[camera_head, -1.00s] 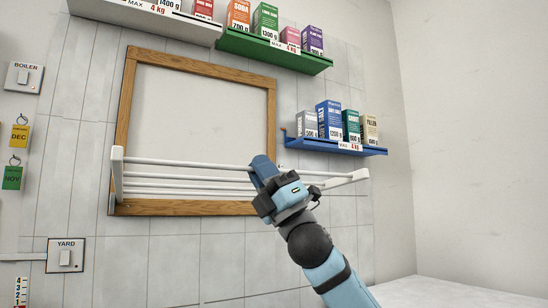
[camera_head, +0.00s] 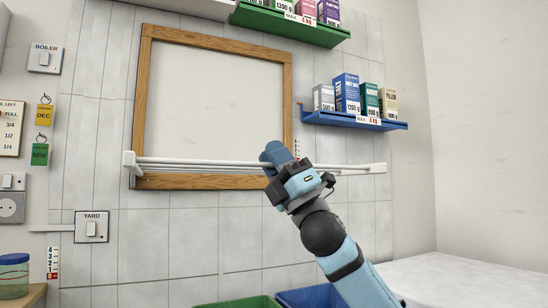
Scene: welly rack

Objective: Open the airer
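The airer (camera_head: 205,163) is a white rack of rails between two white end arms, in front of the lower part of a wooden frame on the tiled wall. Its rails look bunched and stick out from the wall. My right gripper (camera_head: 272,152) is at the middle of the airer's front rail, its blue fingers over the rail. The fingers hide that stretch of rail, so whether they are closed on it does not show. My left gripper is not in view.
A blue shelf (camera_head: 352,121) with boxes is right of the frame, and a green shelf (camera_head: 290,24) is above. Switches and tags are on the left wall. A green bin (camera_head: 240,302) and a blue bin (camera_head: 312,296) stand below. A white surface (camera_head: 460,280) is at right.

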